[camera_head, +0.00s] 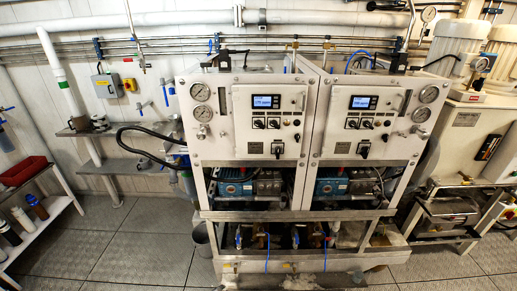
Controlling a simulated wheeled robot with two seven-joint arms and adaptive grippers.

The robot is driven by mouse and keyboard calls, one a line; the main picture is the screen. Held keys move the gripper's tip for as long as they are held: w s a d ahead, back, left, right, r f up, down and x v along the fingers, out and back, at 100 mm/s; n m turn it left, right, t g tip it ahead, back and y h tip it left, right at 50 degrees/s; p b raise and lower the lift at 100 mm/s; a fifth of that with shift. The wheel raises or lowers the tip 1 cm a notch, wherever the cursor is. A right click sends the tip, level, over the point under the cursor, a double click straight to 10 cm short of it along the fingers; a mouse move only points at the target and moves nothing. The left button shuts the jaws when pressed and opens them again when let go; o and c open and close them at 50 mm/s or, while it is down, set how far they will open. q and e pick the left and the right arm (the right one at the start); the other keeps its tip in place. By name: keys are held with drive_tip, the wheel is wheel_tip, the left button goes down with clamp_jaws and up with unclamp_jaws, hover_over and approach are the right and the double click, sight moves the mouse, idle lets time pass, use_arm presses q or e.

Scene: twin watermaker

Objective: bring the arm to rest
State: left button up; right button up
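Neither of my grippers shows in the head view, and no arm of mine can be made out. The twin watermaker stands in the middle, with a left white panel (268,121) and a right white panel (361,123) side by side. Each panel has a lit display, several dark switches and round gauges at its outer side. Blue pump units, one on the left (234,185) and one on the right (330,187), sit below the panels in the metal frame.
A shelf at the lower left holds a red bin (23,171) and several bottles. A metal wall shelf (138,166) is left of the watermaker. White machinery (456,137) stands at the right. The tiled floor (135,240) at the left front is clear.

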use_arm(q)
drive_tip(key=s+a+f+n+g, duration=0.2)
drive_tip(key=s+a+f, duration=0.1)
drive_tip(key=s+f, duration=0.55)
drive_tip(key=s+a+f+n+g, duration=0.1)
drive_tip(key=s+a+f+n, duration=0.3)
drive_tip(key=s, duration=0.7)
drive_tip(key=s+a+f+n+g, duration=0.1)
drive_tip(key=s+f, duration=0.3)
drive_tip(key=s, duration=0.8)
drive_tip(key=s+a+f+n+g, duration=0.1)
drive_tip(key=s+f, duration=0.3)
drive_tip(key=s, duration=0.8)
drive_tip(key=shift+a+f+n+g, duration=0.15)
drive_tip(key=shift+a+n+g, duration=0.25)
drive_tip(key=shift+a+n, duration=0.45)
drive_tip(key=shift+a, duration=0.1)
